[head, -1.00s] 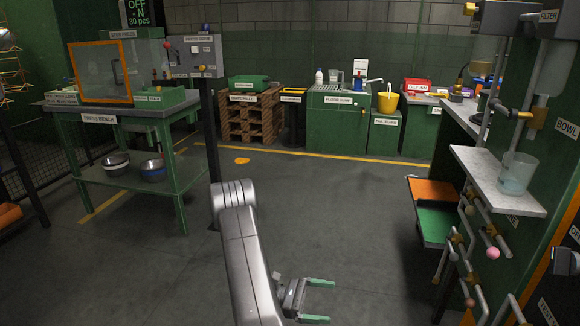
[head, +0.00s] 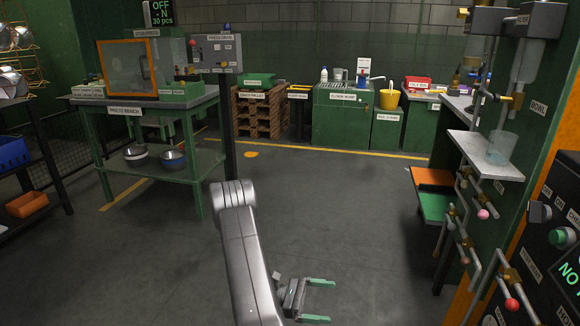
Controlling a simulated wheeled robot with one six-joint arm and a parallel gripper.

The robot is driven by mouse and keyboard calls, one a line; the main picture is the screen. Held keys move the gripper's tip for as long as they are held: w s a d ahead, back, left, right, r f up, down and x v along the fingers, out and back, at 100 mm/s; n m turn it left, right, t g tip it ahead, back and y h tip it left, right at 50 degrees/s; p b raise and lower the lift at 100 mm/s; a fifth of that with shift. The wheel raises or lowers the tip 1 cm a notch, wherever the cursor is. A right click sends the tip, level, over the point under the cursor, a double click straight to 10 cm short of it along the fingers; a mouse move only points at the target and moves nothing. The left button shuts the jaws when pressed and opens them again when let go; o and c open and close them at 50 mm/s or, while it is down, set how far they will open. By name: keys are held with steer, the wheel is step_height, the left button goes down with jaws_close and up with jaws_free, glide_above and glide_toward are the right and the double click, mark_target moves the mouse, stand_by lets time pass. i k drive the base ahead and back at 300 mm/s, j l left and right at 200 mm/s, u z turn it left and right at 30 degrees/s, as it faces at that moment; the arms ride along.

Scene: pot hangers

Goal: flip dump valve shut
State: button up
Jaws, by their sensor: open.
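My gripper (head: 320,300) is open and empty at the lower middle of the head view, its two green fingers apart over the bare floor. It touches nothing. No label reading "dump valve" is legible. On the green wall at right, several pipes carry brass fittings and coloured knobs, among them a pink knob (head: 483,214) and a red knob (head: 512,304). Higher up is a brass valve (head: 517,99) by the filter column. I cannot tell which of these is the dump valve, or its position. The gripper is well to the left of all of them.
A grey shelf (head: 468,142) with a clear beaker (head: 501,148) juts from the right wall, above orange and green steps (head: 433,180). A control panel (head: 563,235) stands at far right. The press bench (head: 100,100) is at left. The middle floor is clear.

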mark_target(451, 227)
steer(key=z, duration=1.5)
steer(key=k+l, duration=0.05)
